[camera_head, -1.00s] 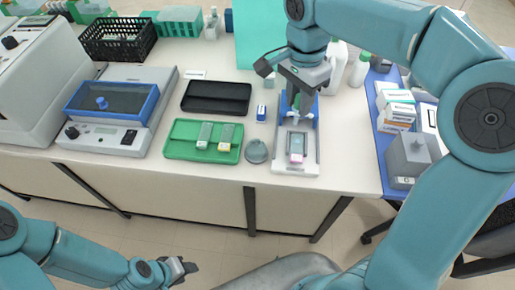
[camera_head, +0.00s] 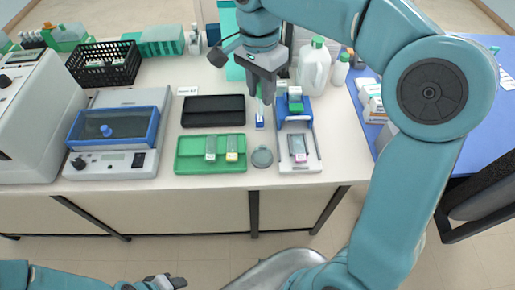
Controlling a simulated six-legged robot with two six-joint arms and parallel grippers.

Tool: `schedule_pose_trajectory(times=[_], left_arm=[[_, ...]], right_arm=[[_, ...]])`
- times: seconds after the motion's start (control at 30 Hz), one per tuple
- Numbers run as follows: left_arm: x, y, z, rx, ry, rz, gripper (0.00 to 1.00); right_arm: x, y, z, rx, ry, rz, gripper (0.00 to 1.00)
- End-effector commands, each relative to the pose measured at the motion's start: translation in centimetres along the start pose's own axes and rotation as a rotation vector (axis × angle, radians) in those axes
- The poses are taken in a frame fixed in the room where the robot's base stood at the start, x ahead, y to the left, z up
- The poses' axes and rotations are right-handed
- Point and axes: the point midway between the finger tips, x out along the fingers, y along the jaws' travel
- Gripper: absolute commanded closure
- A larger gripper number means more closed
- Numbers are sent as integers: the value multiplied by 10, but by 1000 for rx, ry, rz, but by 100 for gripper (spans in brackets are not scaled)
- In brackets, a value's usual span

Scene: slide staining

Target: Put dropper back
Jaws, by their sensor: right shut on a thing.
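My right gripper (camera_head: 264,94) points down and is shut on the dropper (camera_head: 260,106), of which only a thin pale part shows below the fingers. It is right over a small blue holder (camera_head: 259,124) on the bench. I cannot tell whether the dropper's tip is inside the holder or just above it. My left gripper (camera_head: 168,283) is low at the bottom edge, away from the bench, partly cut off, and its jaws are unclear.
A white stand with a blue back (camera_head: 312,157) holds a pink-marked slide, right of the holder. A white jug (camera_head: 314,68) stands behind.

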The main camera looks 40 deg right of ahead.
Motion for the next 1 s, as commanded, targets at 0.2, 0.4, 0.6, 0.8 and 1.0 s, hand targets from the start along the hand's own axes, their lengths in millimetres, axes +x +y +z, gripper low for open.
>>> schedule_pose_trajectory(times=[0.2,0.4,0.6,0.8,1.0], left_arm=[[4,-1,0,0,-1,0,57],[2,-1,0,0,-1,0,57],[2,0,0,0,0,0,57],[-1,0,0,0,0,0,57],[-1,0,0,0,0,0,57]], right_arm=[[67,0,-2,2,-1,8,99],[118,-3,-1,1,-2,7,98],[141,-5,0,2,0,2,98],[172,-7,1,2,-1,5,98],[183,-8,2,1,0,1,98]])
